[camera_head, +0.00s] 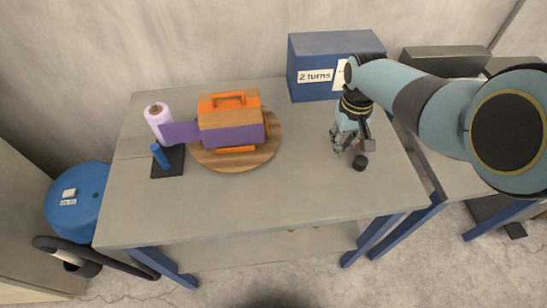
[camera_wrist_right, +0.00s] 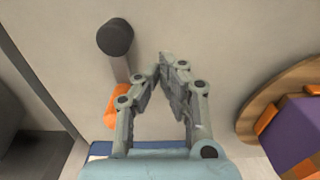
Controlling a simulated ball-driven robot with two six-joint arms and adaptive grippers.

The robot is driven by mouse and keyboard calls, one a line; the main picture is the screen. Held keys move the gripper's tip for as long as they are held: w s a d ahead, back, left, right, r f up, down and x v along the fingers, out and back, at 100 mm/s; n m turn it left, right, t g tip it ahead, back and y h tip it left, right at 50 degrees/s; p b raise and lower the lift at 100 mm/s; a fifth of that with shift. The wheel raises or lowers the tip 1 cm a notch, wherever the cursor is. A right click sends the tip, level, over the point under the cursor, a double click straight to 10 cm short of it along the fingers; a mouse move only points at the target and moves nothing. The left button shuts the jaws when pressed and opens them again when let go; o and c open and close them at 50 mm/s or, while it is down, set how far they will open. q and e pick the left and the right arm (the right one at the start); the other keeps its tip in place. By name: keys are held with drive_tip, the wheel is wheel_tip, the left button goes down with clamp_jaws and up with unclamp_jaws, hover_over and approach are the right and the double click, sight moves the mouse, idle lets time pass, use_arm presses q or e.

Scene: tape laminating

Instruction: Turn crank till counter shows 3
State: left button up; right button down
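The label (camera_head: 315,76) on the blue box (camera_head: 310,50) reads "2 turns"; a second label is partly hidden by my arm. My left gripper is not in view.
A round wooden board (camera_head: 265,142) holds a purple-wrapped block with an orange handle (camera_head: 228,99). The front of the grey table (camera_head: 270,205) is clear. A blue vacuum (camera_head: 85,207) stands on the floor.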

sight(317, 167)
drive_tip(key=shift+s+a+p, duration=0.3)
drive_tip(key=shift+a, duration=0.5)
drive_tip(key=shift+s+a, duration=0.25)
drive_tip(key=shift+a, duration=0.45)
drive_tip(key=shift+s+a+p, duration=0.25)
drive_tip(key=shift+s+a, duration=0.05)
drive_tip(key=shift+a, duration=0.45)
drive_tip(key=shift+s+a+p, duration=0.25)
drive_tip(key=shift+a, duration=0.5)
drive_tip(key=c, duration=2.1)
unclamp_jaws()
drive_tip(key=o, duration=2.1)
